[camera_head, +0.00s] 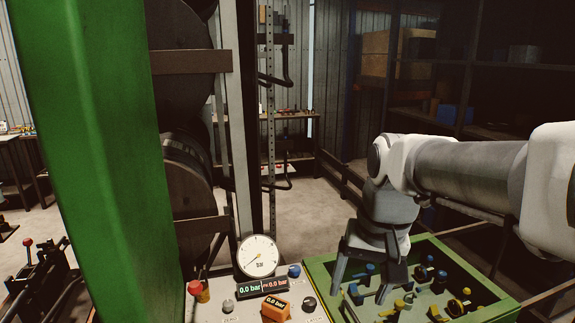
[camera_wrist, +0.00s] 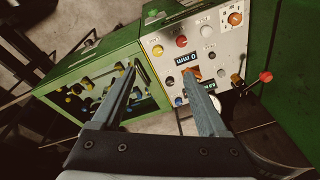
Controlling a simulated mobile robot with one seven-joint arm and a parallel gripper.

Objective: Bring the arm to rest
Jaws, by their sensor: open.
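My gripper (camera_head: 362,292) is in the head view at the lower right, pointing down above the green tray of fittings (camera_head: 312,262). Its two fingers are apart with nothing between them. In the wrist view the gripper (camera_wrist: 165,95) shows two spread grey fingers, the left one across the tray and the right one across the control panel (camera_wrist: 173,45). My white and grey arm reaches in from the right edge of the head view. I cannot tell whether the fingertips touch anything.
The panel carries a round bar gauge (camera_head: 257,256), displays reading 0.0 bar, an orange knob (camera_head: 275,309) and a red button (camera_head: 195,288). A green machine column (camera_head: 95,130) stands at left. Dark shelves with boxes (camera_head: 395,52) stand behind. Open floor lies in the middle.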

